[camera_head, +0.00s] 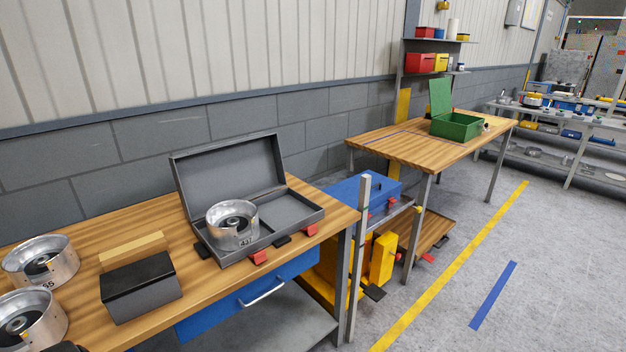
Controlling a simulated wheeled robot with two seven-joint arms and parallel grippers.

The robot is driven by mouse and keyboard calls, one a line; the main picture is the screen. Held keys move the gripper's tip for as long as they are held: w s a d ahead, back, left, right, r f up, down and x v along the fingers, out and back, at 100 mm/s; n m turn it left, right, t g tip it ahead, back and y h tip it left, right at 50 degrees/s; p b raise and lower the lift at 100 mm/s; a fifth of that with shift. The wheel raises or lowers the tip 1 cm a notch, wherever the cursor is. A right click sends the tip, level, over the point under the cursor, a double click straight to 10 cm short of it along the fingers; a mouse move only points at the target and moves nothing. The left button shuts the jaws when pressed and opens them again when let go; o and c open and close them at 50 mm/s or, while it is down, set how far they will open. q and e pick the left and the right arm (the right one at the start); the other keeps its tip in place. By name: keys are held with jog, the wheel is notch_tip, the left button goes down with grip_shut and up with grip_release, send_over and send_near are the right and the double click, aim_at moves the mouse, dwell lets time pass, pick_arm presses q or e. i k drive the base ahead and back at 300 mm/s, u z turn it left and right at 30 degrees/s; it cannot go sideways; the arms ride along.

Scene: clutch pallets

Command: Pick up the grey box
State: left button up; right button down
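An open grey box (226,166) stands on the near wooden workbench, its lid raised at the back. A silver round metal part (232,225) marked with a number sits in the left part of its tray. The right part of the tray looks empty. Red and black latches show along the box's front edge. A smaller dark grey block-like box (141,290) stands to the left on the same bench. Neither of my grippers can be made out. A small dark shape at the bottom left edge is too cut off to identify.
Two more silver round parts (40,262) stand at the bench's left end, beside a tan block (132,248). A second bench (400,145) farther right holds an open green box (457,125). A blue box (362,188) and grey posts stand between the benches.

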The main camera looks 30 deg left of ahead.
aim_at(128, 292)
jog(key=i, duration=2.6)
jog(key=u, duration=3.8)
